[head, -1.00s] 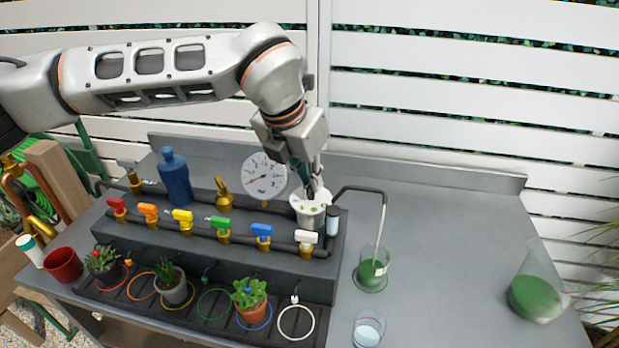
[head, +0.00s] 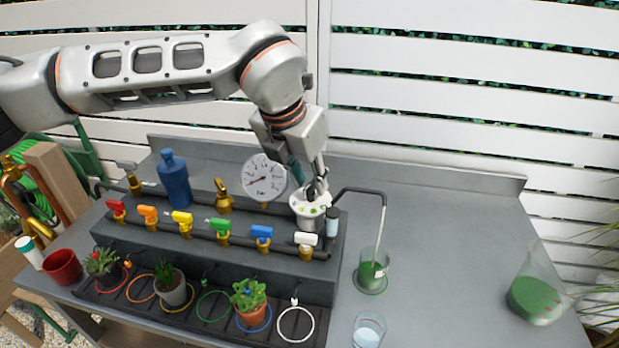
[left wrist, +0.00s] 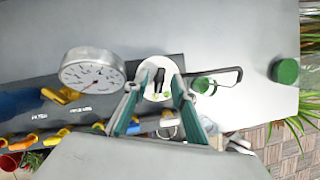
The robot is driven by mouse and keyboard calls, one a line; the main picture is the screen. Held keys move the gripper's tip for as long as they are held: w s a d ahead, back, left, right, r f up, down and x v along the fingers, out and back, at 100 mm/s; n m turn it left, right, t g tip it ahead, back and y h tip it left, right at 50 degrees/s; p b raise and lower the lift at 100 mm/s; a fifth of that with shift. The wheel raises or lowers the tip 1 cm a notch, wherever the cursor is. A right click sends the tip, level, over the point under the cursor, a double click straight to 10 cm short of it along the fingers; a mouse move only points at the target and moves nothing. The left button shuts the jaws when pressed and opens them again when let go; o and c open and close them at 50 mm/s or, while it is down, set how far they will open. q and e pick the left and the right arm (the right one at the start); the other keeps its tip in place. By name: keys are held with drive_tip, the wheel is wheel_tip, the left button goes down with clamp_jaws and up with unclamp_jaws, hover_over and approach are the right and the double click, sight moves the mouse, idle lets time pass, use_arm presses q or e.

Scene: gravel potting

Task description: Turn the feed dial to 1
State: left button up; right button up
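The feed dial (head: 303,201) is a white round disc with green marks on top of a pale cylinder, at the right end of the dark pipe stand. In the left wrist view the dial (left wrist: 150,91) shows as a white disc with a dark grip bar (left wrist: 160,77) across it. I cannot read its numbers. My left gripper (head: 317,190) points down just above the dial and hides part of it. In the left wrist view its teal fingers (left wrist: 157,84) are apart, one on each side of the dark bar, with visible gaps. My right gripper is out of view.
A pressure gauge (head: 264,177) stands close to the left of my gripper. A row of coloured valves, including a white one (head: 306,239), runs in front. A bent black tube leads to a green-filled beaker (head: 373,272). A flask (head: 537,299) stands far right; the bench between is clear.

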use_arm(q)
drive_tip(key=v, duration=1.1)
drive_tip(key=shift+r, duration=0.35)
